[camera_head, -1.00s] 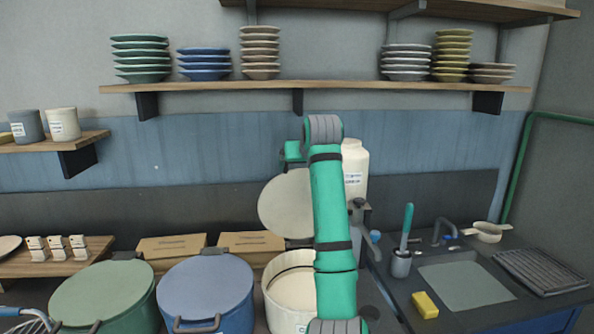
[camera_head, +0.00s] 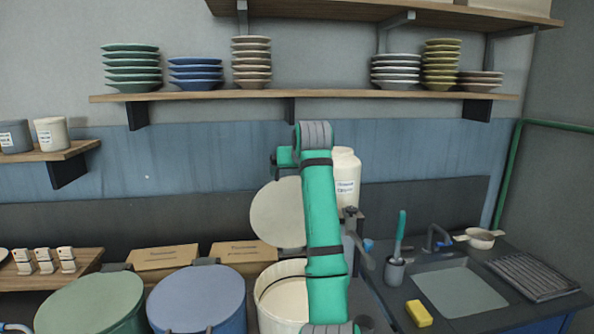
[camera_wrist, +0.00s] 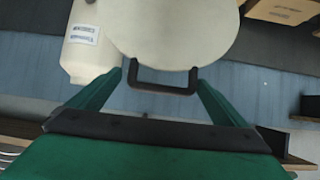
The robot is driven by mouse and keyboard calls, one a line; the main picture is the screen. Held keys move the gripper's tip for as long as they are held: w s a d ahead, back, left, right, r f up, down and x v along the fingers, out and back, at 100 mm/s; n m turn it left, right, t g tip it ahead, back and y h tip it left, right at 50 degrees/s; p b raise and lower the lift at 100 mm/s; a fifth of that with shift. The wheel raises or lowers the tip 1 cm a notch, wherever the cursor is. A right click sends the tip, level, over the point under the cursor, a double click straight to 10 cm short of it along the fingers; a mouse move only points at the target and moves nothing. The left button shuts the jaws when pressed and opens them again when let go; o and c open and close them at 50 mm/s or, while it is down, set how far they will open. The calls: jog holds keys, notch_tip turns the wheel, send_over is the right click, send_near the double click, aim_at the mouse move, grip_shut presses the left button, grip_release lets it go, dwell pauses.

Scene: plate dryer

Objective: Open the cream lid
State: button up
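The cream lid (camera_head: 279,212) stands raised, near upright, above the back of the cream pot (camera_head: 268,310). The pot's mouth is uncovered, and my arm hides its right part. In the wrist view the pale lid (camera_wrist: 170,30) fills the top middle, with its dark bar handle (camera_wrist: 163,86) at its edge. My gripper (camera_wrist: 163,80) is open, with one green finger on each side of the handle. I cannot tell whether the fingers touch it. In the head view my gripper's fingers cannot be made out.
A green-lidded pot (camera_head: 92,303) and a blue-lidded pot (camera_head: 197,300) stand to the left. A white bottle (camera_head: 344,175) is just right of my arm. Cardboard boxes (camera_head: 165,257) lie behind. A plate shelf (camera_head: 330,92) spans above; a sink (camera_head: 460,292) is at right.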

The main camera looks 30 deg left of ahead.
jog(key=shift+f, duration=0.1)
jog(key=v, duration=1)
jog(key=shift+s+d+r, duration=0.2)
jog(key=shift+w, duration=0.1)
jog(key=shift+a, duration=0.1)
